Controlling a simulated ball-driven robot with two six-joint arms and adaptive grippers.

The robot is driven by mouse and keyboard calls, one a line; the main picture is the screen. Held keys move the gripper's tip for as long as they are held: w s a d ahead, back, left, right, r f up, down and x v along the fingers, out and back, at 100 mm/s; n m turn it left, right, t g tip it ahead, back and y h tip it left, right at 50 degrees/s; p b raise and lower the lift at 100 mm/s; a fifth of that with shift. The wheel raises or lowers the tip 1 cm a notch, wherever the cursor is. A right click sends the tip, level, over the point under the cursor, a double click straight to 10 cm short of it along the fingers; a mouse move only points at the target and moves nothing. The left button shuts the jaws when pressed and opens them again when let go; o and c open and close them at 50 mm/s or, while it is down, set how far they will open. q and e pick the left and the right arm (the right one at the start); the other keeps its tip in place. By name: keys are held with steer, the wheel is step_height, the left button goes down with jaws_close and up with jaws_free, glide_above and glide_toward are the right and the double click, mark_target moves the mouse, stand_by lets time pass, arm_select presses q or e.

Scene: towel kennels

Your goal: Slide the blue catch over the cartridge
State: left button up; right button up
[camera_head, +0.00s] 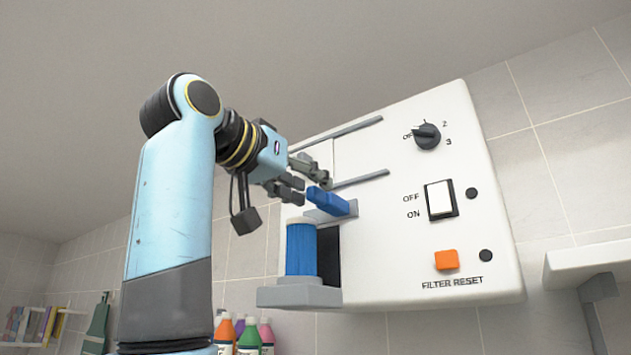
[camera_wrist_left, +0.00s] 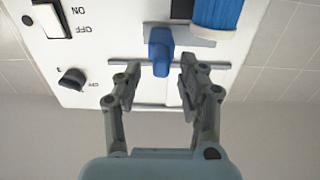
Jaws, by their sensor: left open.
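The blue catch (camera_head: 328,201) sticks out from the white panel on a grey bracket, above and right of the cartridge. The cartridge (camera_head: 301,250) is a blue ribbed cylinder with a pale top, upright on a grey ledge (camera_head: 298,296) in front of a dark opening. My left gripper (camera_head: 312,184) is open and empty, close to the catch. In the left wrist view, the catch (camera_wrist_left: 160,48) lies just beyond and between the spread fingertips (camera_wrist_left: 159,76), with the cartridge (camera_wrist_left: 217,14) to its right. My right gripper is not in view.
The white panel (camera_head: 395,270) carries a dark knob (camera_head: 426,136), a white rocker switch (camera_head: 440,199) and an orange button (camera_head: 446,260). Grey rails (camera_head: 345,131) run along it. Several bottles (camera_head: 248,335) stand below. A shelf (camera_head: 590,262) is at the right.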

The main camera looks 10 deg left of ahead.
arm_select(q)
steer(key=shift+x, duration=1.15)
jaws_close()
steer(key=shift+a, duration=0.1)
